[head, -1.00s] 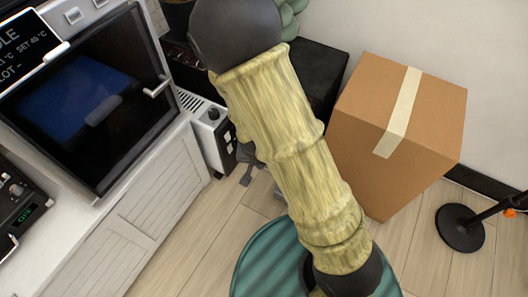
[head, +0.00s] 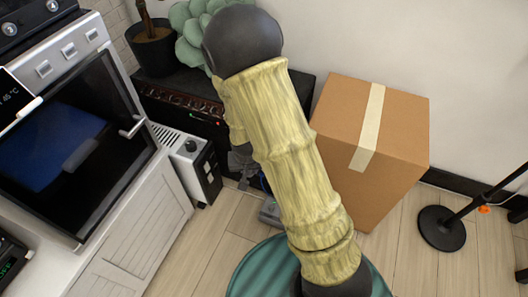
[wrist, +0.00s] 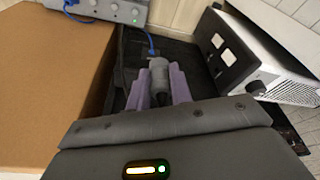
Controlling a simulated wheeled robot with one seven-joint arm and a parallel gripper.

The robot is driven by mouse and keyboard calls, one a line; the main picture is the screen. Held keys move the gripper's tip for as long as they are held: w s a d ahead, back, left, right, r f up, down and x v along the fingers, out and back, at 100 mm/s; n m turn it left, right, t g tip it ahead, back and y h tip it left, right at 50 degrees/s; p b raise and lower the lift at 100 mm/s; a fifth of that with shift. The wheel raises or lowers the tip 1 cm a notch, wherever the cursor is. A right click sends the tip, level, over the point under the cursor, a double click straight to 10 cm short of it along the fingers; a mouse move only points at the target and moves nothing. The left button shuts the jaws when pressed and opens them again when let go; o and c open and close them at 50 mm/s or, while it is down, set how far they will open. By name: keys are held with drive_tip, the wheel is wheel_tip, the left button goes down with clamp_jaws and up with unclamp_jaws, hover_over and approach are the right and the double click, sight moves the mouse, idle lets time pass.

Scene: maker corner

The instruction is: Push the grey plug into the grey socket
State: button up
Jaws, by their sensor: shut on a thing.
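My gripper (wrist: 158,93) shows two purple fingers in the wrist view, shut on the sides of the grey plug (wrist: 158,72). A blue cord runs from the plug's far end towards a grey box (wrist: 115,10) on the floor. The grey box has several round fittings on its face; it also shows in the head view (head: 269,212), partly behind my arm. I cannot tell which part is the grey socket. In the head view my gripper is mostly hidden behind my arm; only a dark part shows beside it.
A cardboard box (head: 345,170) stands right of my arm. A white unit with a black panel (head: 196,168) stands left, close to my gripper in the wrist view (wrist: 224,45). A black cabinet (head: 180,105) with a plant is behind.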

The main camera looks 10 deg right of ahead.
drive_tip(key=w+d+r+n+p, duration=0.1)
drive_tip(key=w+d+r+p, duration=0.1)
drive_tip(key=w+d, duration=0.4)
drive_tip(key=shift+w+d+r, duration=0.25)
drive_tip(key=shift+d+r, duration=0.15)
drive_tip(key=shift+d, duration=0.4)
